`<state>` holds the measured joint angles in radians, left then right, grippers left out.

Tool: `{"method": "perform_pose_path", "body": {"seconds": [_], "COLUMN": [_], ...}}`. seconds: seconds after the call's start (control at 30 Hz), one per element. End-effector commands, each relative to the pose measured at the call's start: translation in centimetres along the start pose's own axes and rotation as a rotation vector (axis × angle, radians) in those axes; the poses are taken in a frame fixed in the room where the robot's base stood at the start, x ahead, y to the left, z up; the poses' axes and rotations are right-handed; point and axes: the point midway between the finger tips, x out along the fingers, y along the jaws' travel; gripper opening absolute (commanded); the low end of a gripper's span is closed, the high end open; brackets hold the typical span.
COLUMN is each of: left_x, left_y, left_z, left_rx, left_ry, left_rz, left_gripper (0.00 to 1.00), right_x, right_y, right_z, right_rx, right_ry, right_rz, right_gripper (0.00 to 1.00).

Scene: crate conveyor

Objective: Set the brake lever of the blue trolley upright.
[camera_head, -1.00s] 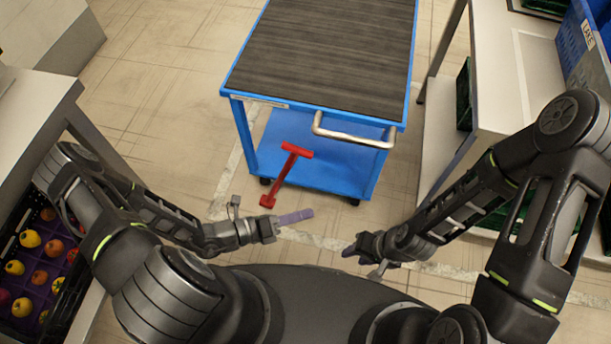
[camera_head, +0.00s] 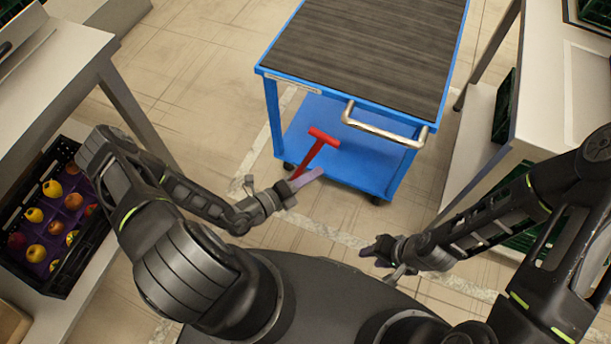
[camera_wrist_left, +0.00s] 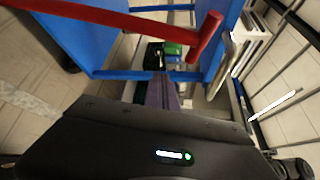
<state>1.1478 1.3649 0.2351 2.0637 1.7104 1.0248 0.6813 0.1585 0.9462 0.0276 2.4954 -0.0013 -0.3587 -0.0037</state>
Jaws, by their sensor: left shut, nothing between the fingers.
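The blue trolley (camera_head: 266,72) stands ahead of me with a dark top, a blue lower shelf and a metal handle (camera_head: 384,130). Its red brake lever (camera_head: 316,150) has a T-shaped end and leans at a slant near the trolley's front left corner. In the left wrist view the lever (camera_wrist_left: 120,17) crosses the top of the picture. My left gripper (camera_head: 308,179) is shut and empty, just in front of the lever's lower part, which it partly hides. I cannot tell whether they touch. My right gripper (camera_head: 372,248) is away from the trolley, low on the right; its finger gap is unclear.
A shelf with a black crate of fruit (camera_head: 100,232) is on the left. A white table (camera_head: 568,100) with green crates (camera_head: 503,105) stands on the right. Floor with a pale line shows between my arms and the trolley.

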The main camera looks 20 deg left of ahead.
Motion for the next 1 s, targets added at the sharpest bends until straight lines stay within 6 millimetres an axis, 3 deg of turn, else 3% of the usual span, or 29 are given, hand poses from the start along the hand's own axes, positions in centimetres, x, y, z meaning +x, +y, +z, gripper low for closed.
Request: {"method": "perform_pose_path", "body": {"seconds": [0.3, 0.4, 0.53, 1.0], "left_x": [6.5, 5.5, 5.0, 4.7], "left_y": [0.0, 0.1, 0.1, 0.1], "left_z": [-0.1, 1.9, 3.2, 3.8], "left_rx": [0.000, 0.004, 0.003, -0.001], "left_ry": [0.002, -0.002, -0.001, 0.000], "left_rz": [-0.002, 0.003, 0.002, 0.000], "left_gripper": [0.00, 0.00, 0.00, 0.00], "right_x": [0.6, 0.6, 0.6, 0.6], "right_y": [0.2, 0.2, 0.2, 0.2], "right_z": [0.0, 0.0, 0.0, 0.0], "right_rx": [0.000, 0.000, 0.000, 0.000], "right_ry": [0.000, 0.000, 0.000, 0.000], "right_rz": [0.000, 0.000, 0.000, 0.000], "right_gripper": [0.36, 0.36, 0.36, 0.36]}}
